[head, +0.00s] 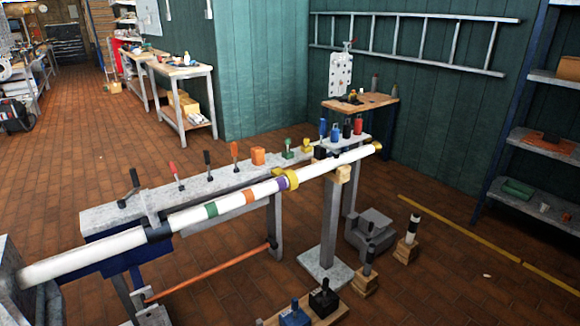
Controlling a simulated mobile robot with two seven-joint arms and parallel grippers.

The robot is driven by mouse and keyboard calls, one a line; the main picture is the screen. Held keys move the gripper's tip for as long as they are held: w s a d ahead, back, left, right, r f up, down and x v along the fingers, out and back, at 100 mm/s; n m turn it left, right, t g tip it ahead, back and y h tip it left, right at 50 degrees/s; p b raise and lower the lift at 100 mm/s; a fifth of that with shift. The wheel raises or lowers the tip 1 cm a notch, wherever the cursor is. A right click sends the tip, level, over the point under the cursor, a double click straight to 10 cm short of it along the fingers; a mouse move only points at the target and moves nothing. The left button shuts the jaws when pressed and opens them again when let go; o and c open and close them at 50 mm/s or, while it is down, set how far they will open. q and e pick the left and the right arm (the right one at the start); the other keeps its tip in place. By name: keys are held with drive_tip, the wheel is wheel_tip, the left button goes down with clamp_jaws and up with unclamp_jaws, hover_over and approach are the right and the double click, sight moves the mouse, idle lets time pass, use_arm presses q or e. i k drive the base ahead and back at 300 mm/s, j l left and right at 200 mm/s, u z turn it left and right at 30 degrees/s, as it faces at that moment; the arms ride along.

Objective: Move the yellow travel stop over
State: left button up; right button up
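A long white mast (178,220) slants from the lower left up to the right across the middle of the head view. It carries a black band (158,232), a green band (211,209), an orange band (249,197) and a purple band (281,184). A yellow collar (291,179) sits around the mast just right of the purple band. A small yellow piece (306,146) stands on the grey bench behind, beside a green piece (289,150). I cannot tell which yellow part is the travel stop. Neither of my grippers is in view.
The grey bench (150,207) bears several upright handles and an orange block (258,156). A wooden rest (343,173) on a post (329,222) supports the mast's right part. Striped posts, a grey step (371,231) and a low wooden board (318,315) stand on the floor.

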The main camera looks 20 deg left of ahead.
sight(279, 173)
drive_tip(key=i+l, duration=0.25)
drive_tip(key=i, duration=0.2)
drive_tip(key=i+l, duration=0.25)
drive_tip(key=i, duration=0.2)
drive_tip(key=i+u, duration=0.1)
drive_tip(key=i, duration=0.6)
